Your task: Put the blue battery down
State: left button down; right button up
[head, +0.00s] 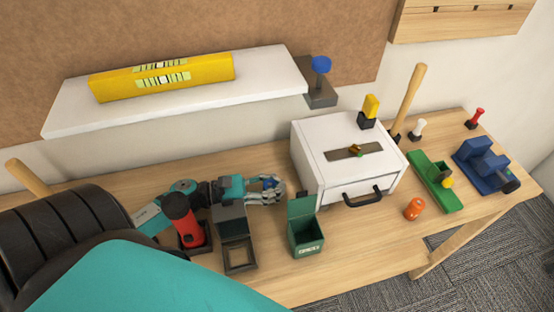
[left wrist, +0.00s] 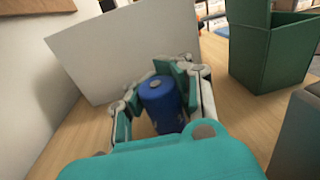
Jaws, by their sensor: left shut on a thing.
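The blue battery (left wrist: 160,108) stands between the fingers of my left gripper (left wrist: 162,95) in the left wrist view. Its round top with a grey cap faces the camera. In the head view my left gripper (head: 272,190) is low over the wooden workbench, left of the white box, and is shut on the battery. A small bit of the battery (head: 268,183) shows between the fingers. I cannot tell whether its base touches the bench. My right gripper is not in view.
A green open bin (head: 306,241) stands right of the gripper. The white box (head: 325,185) with a black handle is behind it. A grey stand (head: 231,222) and a red item (head: 181,215) are to the left.

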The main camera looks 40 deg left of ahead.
pick_arm(q)
jog(key=shift+r, duration=0.1)
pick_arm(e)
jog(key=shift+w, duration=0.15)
pick_arm(q)
jog(key=c, duration=1.9)
grip_release()
jog(key=o, duration=0.7)
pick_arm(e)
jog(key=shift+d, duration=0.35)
pick_arm(q)
jog(key=shift+r, duration=0.15)
jog(key=v, duration=0.2)
jog(key=b+v, duration=0.1)
jog(key=v, duration=0.3)
jog(key=shift+s+a+f+b, duration=0.2)
jog(key=shift+f+b, duration=0.1)
jog(key=shift+b, duration=0.1)
jog(key=shift+s+a+r, duration=0.15)
jog(key=shift+s+a, duration=0.15)
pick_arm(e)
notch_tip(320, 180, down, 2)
